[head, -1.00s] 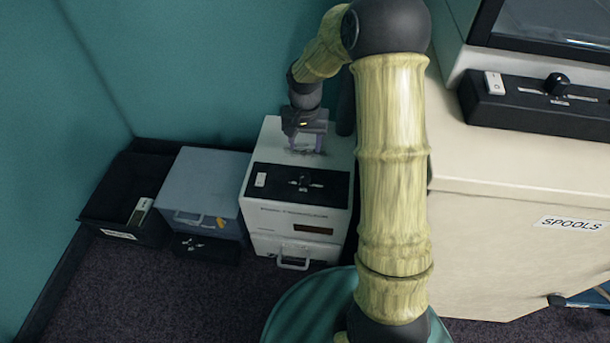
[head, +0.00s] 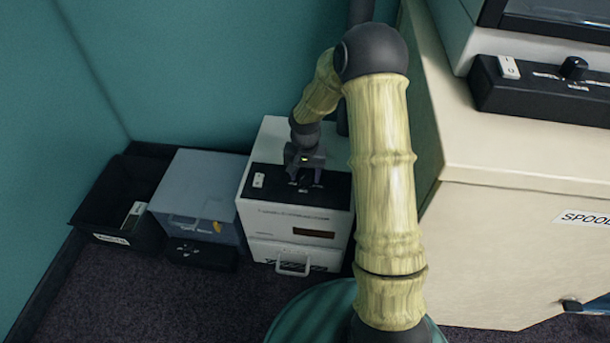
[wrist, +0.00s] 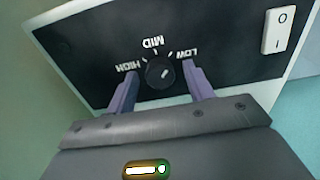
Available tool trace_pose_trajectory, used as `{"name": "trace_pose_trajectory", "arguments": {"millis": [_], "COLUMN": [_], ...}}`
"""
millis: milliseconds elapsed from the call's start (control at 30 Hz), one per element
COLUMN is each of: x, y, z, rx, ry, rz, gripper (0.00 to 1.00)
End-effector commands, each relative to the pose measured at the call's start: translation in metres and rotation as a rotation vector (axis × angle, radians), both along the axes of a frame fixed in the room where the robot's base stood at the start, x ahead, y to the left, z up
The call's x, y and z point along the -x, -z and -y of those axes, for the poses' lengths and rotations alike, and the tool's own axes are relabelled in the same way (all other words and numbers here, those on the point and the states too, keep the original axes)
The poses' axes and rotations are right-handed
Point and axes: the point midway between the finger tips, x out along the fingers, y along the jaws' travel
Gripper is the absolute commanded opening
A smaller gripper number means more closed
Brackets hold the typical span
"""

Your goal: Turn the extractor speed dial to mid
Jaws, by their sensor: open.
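The black speed dial (wrist: 158,74) is on the dark panel (wrist: 95,40) of a white unit (head: 275,222), with HIGH, MID and LOW printed around it, upside down in the wrist view. The dial's white mark appears to point toward LOW. My gripper (wrist: 162,82) is open, its two purple fingers on either side of the dial, with gaps visible. I cannot tell how deep the fingertips reach. In the head view my gripper (head: 305,181) is over the panel and mostly hides the dial.
A white rocker switch (wrist: 278,30) is beside the dial. A grey-blue box (head: 195,185) and a black bin (head: 100,212) stand to the left. A cream cabinet (head: 500,220) on the right carries another black panel (head: 530,100) with a knob (head: 574,68).

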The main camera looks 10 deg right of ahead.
Motion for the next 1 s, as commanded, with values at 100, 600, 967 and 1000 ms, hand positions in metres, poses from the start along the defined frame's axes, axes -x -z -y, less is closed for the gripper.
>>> {"name": "trace_pose_trajectory", "arguments": {"millis": [100,600,967,1000], "x": [0.0,0.0,0.0004,0.0004], "y": [-0.0004,-0.0013,-0.0048,-0.0049], "z": [0.0,0.0,-0.0002,-0.0001], "rx": [0.0,0.0,-0.001,-0.001], "ry": [0.0,-0.009,-0.138,-0.164], "rz": [0.0,0.0,-0.002,-0.003], "gripper": [0.52,0.07,0.07,0.07]}}
